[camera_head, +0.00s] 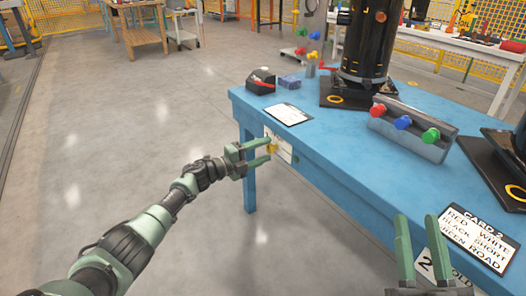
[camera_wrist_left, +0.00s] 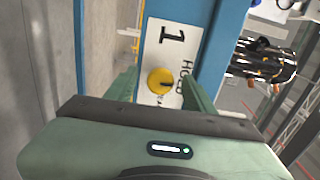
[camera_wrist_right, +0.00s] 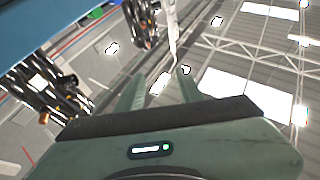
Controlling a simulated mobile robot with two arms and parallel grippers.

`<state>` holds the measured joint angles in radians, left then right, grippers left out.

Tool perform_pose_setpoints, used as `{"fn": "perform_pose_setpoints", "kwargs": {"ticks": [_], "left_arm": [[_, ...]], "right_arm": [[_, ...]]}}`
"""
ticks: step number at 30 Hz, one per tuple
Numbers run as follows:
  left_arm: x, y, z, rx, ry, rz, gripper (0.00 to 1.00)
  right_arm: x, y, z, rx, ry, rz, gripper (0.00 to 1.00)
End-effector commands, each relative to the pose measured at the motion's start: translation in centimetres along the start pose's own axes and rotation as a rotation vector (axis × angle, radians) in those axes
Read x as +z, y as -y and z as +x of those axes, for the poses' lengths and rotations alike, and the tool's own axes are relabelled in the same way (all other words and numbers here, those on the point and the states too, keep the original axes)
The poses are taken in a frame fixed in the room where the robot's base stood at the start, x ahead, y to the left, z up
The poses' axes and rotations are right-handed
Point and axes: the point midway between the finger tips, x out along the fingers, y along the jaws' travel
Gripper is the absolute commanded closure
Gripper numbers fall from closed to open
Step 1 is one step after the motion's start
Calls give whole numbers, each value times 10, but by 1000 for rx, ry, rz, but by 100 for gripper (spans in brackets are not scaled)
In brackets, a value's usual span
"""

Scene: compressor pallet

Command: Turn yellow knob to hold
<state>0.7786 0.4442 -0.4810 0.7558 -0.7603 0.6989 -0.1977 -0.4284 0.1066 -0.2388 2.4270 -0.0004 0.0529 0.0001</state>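The yellow knob (camera_head: 272,146) sits on a white panel (camera_wrist_left: 171,50) on the front side of the blue table. In the left wrist view the yellow knob (camera_wrist_left: 160,81) is round with a dark pointer mark, and the panel reads "1" and "HOLD", with part of the lettering hidden. My left gripper (camera_head: 268,151) is open, with its fingers on either side of the knob. I cannot tell whether they touch it. My right gripper (camera_head: 418,240) is open and empty near the table's front right edge; it also shows in the right wrist view (camera_wrist_right: 158,88).
The blue table (camera_head: 335,165) carries a grey box (camera_head: 412,135) with red, blue and green knobs, a black cylinder (camera_head: 366,45), a white card (camera_head: 288,114) and a "CARD 2" sign (camera_head: 478,238). A second panel marked "2" (camera_head: 427,265) is near my right gripper. The floor at left is clear.

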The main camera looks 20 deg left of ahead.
Motion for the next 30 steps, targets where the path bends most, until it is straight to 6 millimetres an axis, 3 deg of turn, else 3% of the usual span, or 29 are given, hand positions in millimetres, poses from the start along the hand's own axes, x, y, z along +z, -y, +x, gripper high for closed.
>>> {"fn": "perform_pose_setpoints", "kwargs": {"ticks": [10,17,24,30], "left_arm": [[0,1,-4,0,0,1,47],[0,2,-29,1,-1,1,47],[0,1,-62,2,0,0,47],[0,1,-76,0,0,1,47]], "right_arm": [[4,-1,1,1,28,-1,64],[45,-7,-8,14,264,-10,64],[88,-14,-30,28,513,-15,64],[105,-16,-43,34,616,-17,64]]}}
